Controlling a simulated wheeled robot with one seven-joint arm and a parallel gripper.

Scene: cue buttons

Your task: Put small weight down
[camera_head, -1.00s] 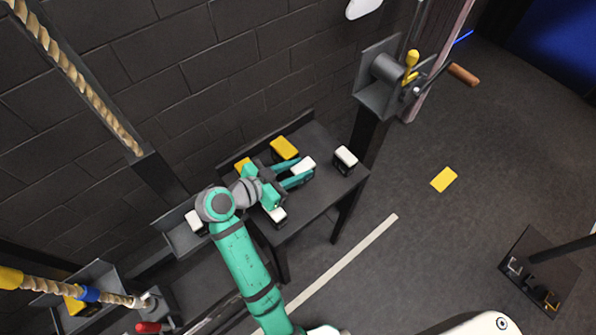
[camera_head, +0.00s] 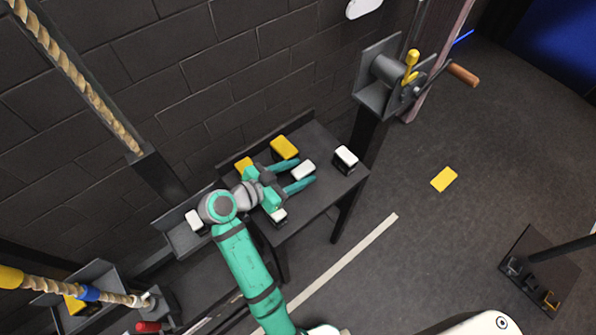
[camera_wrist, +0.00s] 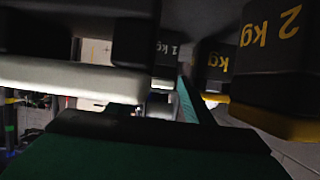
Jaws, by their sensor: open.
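A small weight with a white top (camera_head: 303,170) stands on the dark table (camera_head: 318,200), between the fingertips of my gripper (camera_head: 306,172). The fingers are open, with one on each side of it. In the wrist view, the close white-topped weight (camera_wrist: 75,75) fills the upper left, and a green finger (camera_wrist: 130,155) crosses the bottom. A weight marked 1 kg (camera_wrist: 166,50) appears behind it. A yellow-topped weight marked 2 kg (camera_wrist: 275,65) is at the right.
Another white-topped weight (camera_head: 346,157) stands to the right, one (camera_head: 279,216) by the front edge, and one (camera_head: 195,221) on the left shelf. Yellow-topped weights (camera_head: 285,147) (camera_head: 243,165) stand near the wall. A crank (camera_head: 437,82) is at upper right.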

